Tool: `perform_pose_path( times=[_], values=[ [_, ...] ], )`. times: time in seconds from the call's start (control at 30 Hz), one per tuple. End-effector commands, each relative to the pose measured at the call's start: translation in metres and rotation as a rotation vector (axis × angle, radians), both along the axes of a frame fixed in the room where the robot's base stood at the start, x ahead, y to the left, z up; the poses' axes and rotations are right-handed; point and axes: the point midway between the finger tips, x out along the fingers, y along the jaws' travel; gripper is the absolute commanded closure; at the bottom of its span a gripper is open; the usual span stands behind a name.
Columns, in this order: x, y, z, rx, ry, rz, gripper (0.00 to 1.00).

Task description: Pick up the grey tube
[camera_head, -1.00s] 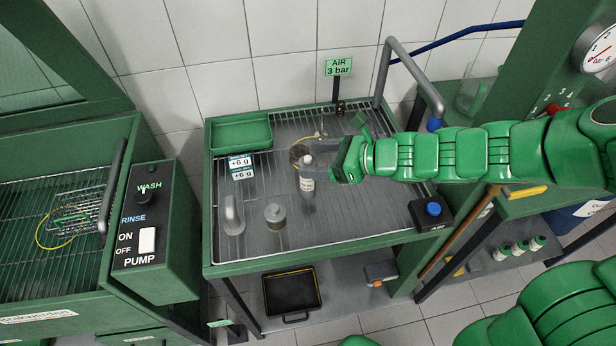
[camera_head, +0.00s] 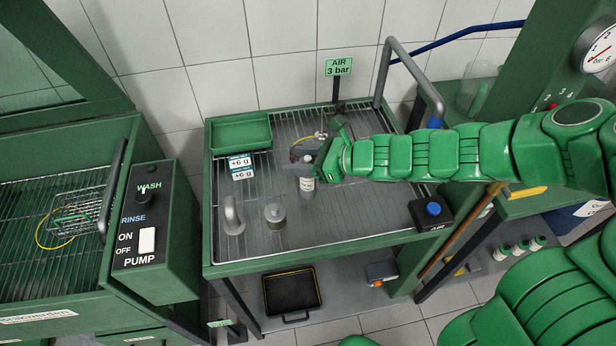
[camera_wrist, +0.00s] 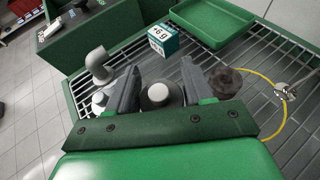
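In the wrist view, the tube's white cap (camera_wrist: 158,92) shows between the two fingers of my gripper (camera_wrist: 159,84). The fingers are apart, with a gap visible on each side of the cap. The lower part of the tube is hidden there.
A bent grey pipe piece (camera_head: 233,215) and a short lidded can (camera_head: 275,216) stand left of the tube. A +6 g box (camera_head: 241,166) and a green tray (camera_head: 241,146) lie behind.

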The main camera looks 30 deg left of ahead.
Motion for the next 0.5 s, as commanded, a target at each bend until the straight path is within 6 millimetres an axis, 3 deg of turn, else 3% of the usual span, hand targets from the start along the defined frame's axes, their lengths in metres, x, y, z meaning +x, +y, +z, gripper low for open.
perform_pose_path(
  times=[0.07,0.3,0.5],
  values=[
    [0.0,-0.0001,0.0,0.0,0.0,0.0,0.62],
    [0.0001,-0.0001,0.0,0.0,0.0,0.0,0.98],
    [0.0001,-0.0001,0.0,0.0,0.0,0.0,1.0]
  ],
)
